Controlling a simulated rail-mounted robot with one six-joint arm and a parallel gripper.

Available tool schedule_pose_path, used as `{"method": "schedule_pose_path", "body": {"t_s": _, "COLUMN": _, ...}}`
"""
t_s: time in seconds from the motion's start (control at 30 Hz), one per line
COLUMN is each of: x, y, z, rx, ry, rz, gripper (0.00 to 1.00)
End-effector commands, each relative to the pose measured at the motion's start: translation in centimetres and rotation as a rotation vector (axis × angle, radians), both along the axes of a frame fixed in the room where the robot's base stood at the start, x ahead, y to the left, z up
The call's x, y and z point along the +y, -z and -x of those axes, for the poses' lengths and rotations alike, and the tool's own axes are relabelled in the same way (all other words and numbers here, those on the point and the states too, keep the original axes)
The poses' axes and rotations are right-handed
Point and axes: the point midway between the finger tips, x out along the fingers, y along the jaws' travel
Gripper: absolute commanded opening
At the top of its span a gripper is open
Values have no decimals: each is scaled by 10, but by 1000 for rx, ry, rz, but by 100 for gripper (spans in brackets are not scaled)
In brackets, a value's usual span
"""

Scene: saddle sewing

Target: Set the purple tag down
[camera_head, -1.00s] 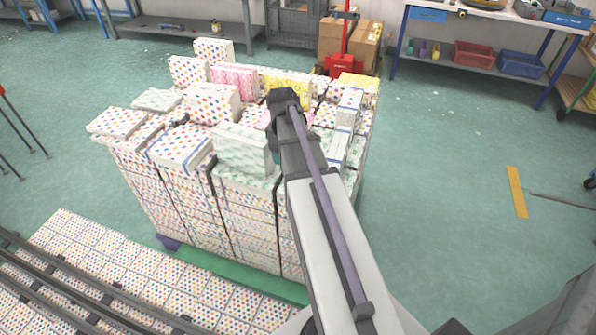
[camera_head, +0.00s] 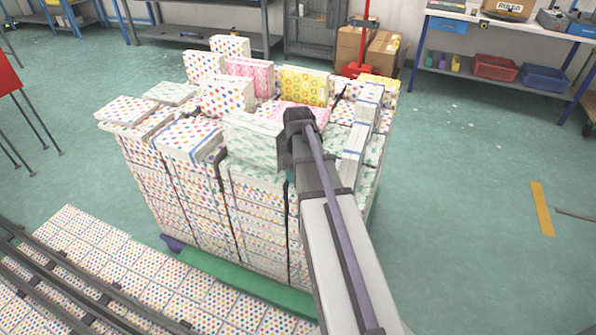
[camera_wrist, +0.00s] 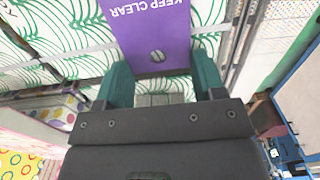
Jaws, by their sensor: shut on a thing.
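The purple tag (camera_wrist: 155,28) shows in the wrist view, with "KEEP CLEAR" upside down and a round hole near its lower end. The two green fingers of my gripper (camera_wrist: 162,82) are on either side of the tag's holed end and are shut on it. Boxes with a white and green wavy pattern (camera_wrist: 50,38) lie behind the tag; I cannot tell whether the tag touches them. In the head view my wrist is over the box stack, beside an upright green-patterned box (camera_head: 252,140). My arm hides the fingers and the tag there.
The stack of dotted boxes (camera_head: 180,190) has an uneven top with boxes standing up. A yellow-patterned box (camera_head: 304,86) and a pink one (camera_head: 250,75) stand behind my wrist. A workbench (camera_head: 540,28) is at the back right. The floor to the right is mostly clear.

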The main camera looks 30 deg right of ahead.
Motion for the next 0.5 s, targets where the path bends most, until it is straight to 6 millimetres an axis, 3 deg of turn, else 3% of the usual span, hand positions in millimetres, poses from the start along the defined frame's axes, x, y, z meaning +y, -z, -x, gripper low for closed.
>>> {"method": "schedule_pose_path", "body": {"t_s": 0.03, "x": 0, "y": 4, "z": 0, "rx": 0, "ry": 0, "rz": 0, "gripper": 41}}
{"method": "schedule_pose_path", "body": {"t_s": 0.07, "x": 0, "y": 2, "z": 0, "rx": 0, "ry": 0, "rz": 0, "gripper": 66}}
{"method": "schedule_pose_path", "body": {"t_s": 0.2, "x": 0, "y": 1, "z": 0, "rx": 0, "ry": 0, "rz": 0, "gripper": 79}}
{"method": "schedule_pose_path", "body": {"t_s": 0.3, "x": 0, "y": 1, "z": 0, "rx": 0, "ry": 0, "rz": 0, "gripper": 88}}
{"method": "schedule_pose_path", "body": {"t_s": 0.5, "x": 0, "y": 1, "z": 0, "rx": 0, "ry": 0, "rz": 0, "gripper": 88}}
